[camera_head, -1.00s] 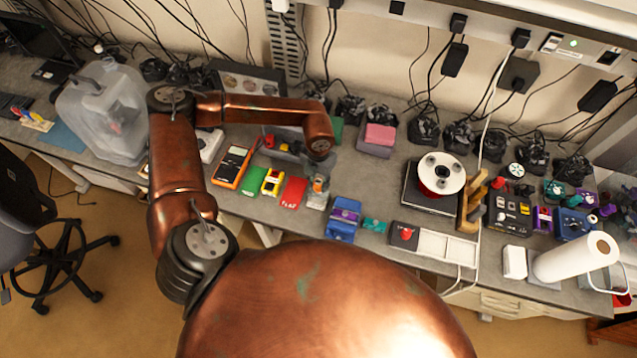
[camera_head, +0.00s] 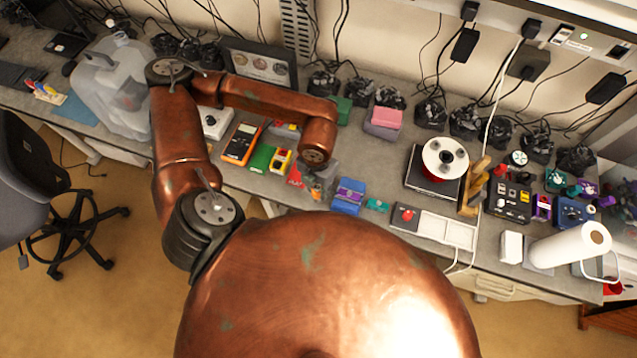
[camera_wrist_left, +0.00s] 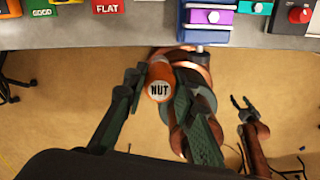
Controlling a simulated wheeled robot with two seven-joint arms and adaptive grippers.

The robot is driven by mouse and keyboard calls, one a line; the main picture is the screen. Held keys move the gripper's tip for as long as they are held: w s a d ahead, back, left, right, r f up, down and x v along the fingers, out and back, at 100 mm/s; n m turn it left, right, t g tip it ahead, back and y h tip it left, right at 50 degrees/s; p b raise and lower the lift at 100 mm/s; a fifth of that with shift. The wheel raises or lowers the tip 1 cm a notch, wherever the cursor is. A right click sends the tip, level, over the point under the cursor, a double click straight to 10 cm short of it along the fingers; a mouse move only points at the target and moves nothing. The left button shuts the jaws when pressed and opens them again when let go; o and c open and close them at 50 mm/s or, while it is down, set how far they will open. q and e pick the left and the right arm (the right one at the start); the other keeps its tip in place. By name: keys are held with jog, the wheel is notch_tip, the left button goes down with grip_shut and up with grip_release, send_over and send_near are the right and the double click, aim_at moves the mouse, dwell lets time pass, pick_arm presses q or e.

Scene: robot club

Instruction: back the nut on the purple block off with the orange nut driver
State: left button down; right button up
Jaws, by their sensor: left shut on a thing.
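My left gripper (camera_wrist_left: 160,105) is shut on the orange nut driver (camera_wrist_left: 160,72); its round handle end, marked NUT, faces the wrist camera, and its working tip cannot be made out. In the head view this gripper (camera_head: 320,180) is over the table's front edge, just left of the blue holder. The purple block (camera_wrist_left: 196,16) sits in the blue holder (camera_wrist_left: 207,37), with a small pale nut-like piece (camera_wrist_left: 213,16) on it. The purple block also shows in the head view (camera_head: 350,190). The driver appears apart from the block. My right gripper (camera_wrist_left: 242,104) hangs low with its fingers apart, empty.
A red FLAT tray (camera_wrist_left: 107,7) and a green GOOD tray (camera_wrist_left: 40,10) lie left of the holder. A teal block (camera_head: 377,205) and a panel with a red knob (camera_head: 406,214) stand to its right. Open floor lies before the table (camera_head: 330,207).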

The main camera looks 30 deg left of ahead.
pick_arm(q)
jog(key=c, duration=2.1)
grip_release()
jog(key=c, duration=0.6)
jog(key=shift+r, duration=0.15)
jog(key=shift+r+p, duration=0.4)
jog(key=shift+r, duration=1.2)
